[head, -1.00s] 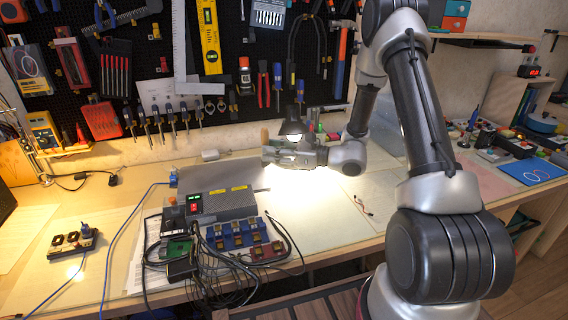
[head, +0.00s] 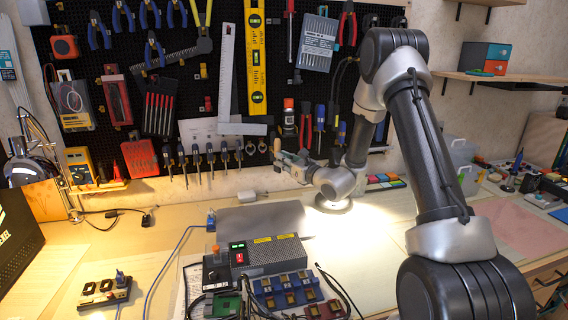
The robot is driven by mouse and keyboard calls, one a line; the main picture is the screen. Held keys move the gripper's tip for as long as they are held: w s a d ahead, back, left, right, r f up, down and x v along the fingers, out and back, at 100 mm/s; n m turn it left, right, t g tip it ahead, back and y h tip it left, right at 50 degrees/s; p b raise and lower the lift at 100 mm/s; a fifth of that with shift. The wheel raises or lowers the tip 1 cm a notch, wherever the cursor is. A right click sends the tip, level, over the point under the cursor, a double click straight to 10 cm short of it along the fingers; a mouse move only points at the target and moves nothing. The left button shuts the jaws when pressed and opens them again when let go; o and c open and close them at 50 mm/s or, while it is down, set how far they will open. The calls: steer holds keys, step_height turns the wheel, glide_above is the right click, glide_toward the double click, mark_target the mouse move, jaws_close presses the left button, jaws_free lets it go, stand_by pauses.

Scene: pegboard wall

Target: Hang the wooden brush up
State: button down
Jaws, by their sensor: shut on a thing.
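Pliers, a yellow level (head: 256,60), a metal square (head: 226,80) and several screwdrivers hang around the gripper.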

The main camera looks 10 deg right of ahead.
steer(key=w, duration=0.6)
steer(key=w+f, duration=0.1)
steer(key=w, duration=0.2)
steer(key=shift+w+d, duration=0.1)
steer(key=shift+a+r, duration=0.2)
steer(key=shift+r, duration=0.05)
steer(key=shift+w+f, duration=0.1)
steer(key=c, duration=1.2)
jaws_free()
steer(key=shift+c, duration=0.2)
steer(key=shift+s+d, duration=0.1)
steer(key=shift+s, duration=0.1)
steer(key=shift+s, duration=0.15)
